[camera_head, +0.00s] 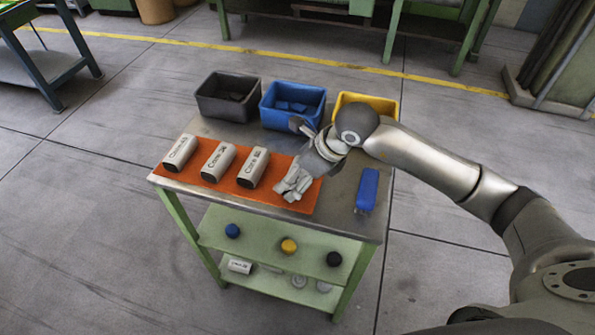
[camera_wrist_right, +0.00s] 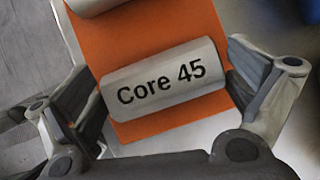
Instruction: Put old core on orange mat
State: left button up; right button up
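The orange mat (camera_head: 210,188) lies along the front of the metal-topped table. Three light grey cores (camera_head: 179,152), (camera_head: 218,161), (camera_head: 253,167) rest on it in a row. My right gripper (camera_head: 291,187) is over the mat's right end. In the right wrist view, a grey core marked "Core 45" (camera_wrist_right: 160,78) lies lengthwise between its two fingers (camera_wrist_right: 165,95). Both fingers appear to meet the core's ends. The mat (camera_wrist_right: 158,27) is beneath the core; whether they touch is hidden. My left gripper is not in view.
A black bin (camera_head: 228,97), a blue bin (camera_head: 292,104) and a yellow bin (camera_head: 366,100) stand along the table's back. A blue object (camera_head: 367,190) lies on bare metal right of the mat. The green lower shelves (camera_head: 262,249) hold small parts.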

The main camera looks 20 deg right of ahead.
jog(key=shift+d+r, duration=0.1)
jog(key=shift+r, duration=0.15)
jog(key=b+v, duration=0.1)
jog(key=v, duration=1)
jog(key=shift+s+r, duration=0.2)
jog(key=shift+r, duration=0.05)
